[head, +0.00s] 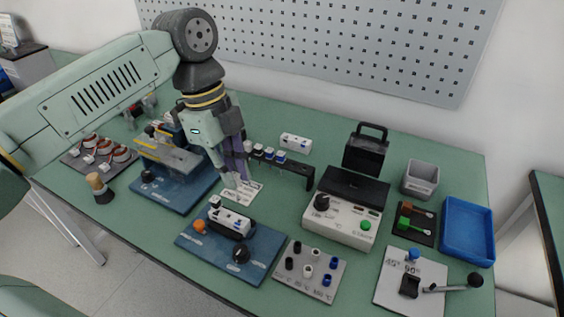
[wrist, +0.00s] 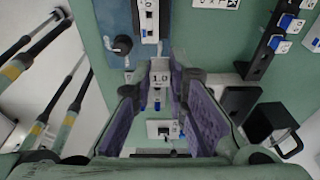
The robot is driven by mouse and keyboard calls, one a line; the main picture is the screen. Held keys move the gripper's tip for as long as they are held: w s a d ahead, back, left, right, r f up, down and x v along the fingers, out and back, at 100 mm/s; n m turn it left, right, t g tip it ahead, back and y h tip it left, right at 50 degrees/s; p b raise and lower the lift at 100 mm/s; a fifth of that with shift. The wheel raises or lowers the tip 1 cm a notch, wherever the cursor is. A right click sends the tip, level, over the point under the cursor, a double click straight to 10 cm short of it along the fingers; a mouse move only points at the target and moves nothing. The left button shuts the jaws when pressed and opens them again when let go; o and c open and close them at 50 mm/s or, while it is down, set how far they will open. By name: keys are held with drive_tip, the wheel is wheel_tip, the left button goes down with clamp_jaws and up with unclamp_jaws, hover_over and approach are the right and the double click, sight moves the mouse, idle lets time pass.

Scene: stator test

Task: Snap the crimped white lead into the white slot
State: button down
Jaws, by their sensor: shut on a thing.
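My gripper (head: 238,180) points down over the middle of the bench, behind the front blue fixture (head: 202,245). The gripper is apart from this block. I cannot tell which opening is the white slot.
A black rack (head: 296,174) with white and blue pieces stands behind the gripper to the right. A white tester (head: 340,222), a board of coloured posts (head: 309,272) and a blue tray (head: 468,230) are to the right. Another blue fixture (head: 180,197) is at left.

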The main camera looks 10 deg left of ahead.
drive_tip(key=shift+s+a+f+b, duration=0.2)
drive_tip(key=shift+a+f+b, duration=0.4)
drive_tip(key=shift+f, duration=0.3)
drive_tip(key=shift+s+a+f+b, duration=0.15)
drive_tip(key=shift+a+f+b, duration=0.4)
drive_tip(key=shift+f, duration=0.35)
drive_tip(key=shift+f+b, duration=0.75)
drive_tip(key=shift+b, duration=0.25)
idle(0.5)
drive_tip(key=shift+f+b, duration=0.45)
drive_tip(key=shift+f, duration=0.05)
drive_tip(key=shift+f, duration=0.1)
drive_tip(key=shift+f+b, duration=0.5)
drive_tip(key=shift+b, duration=0.05)
drive_tip(key=shift+f, duration=0.1)
idle(0.5)
